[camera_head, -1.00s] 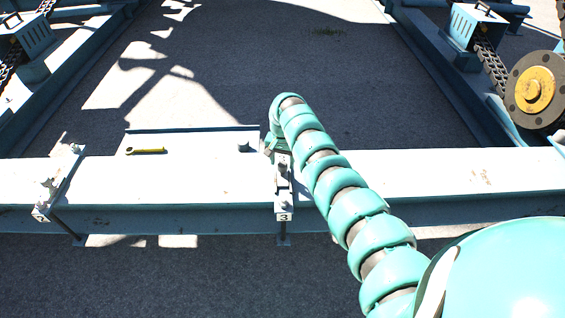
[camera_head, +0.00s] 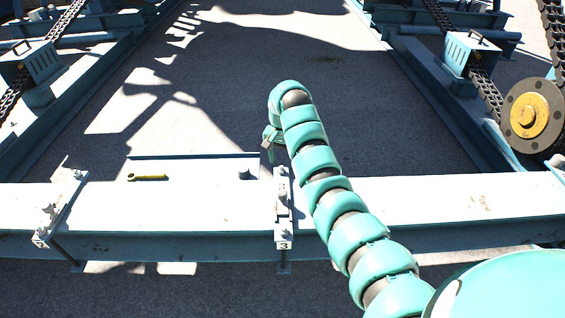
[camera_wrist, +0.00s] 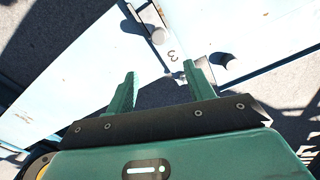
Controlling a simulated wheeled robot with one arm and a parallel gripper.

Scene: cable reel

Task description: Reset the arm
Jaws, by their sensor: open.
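My gripper (camera_wrist: 160,88) is open in the wrist view, its two green fingers apart with nothing between them. It hangs above the white beam near the clamp (camera_wrist: 150,22) marked 3. In the head view my gripper (camera_head: 268,142) is small and partly hidden at the end of my teal segmented arm, just behind the top of the clamp (camera_head: 283,205). Whether it touches anything cannot be told from there.
The white beam (camera_head: 400,200) crosses the view. A yellow wrench (camera_head: 147,177) and a small dark knob (camera_head: 244,173) lie on its plate. Another clamp (camera_head: 60,208) stands at left. A yellow-hubbed wheel (camera_head: 530,115) and chains are at right. Open floor lies beyond the beam.

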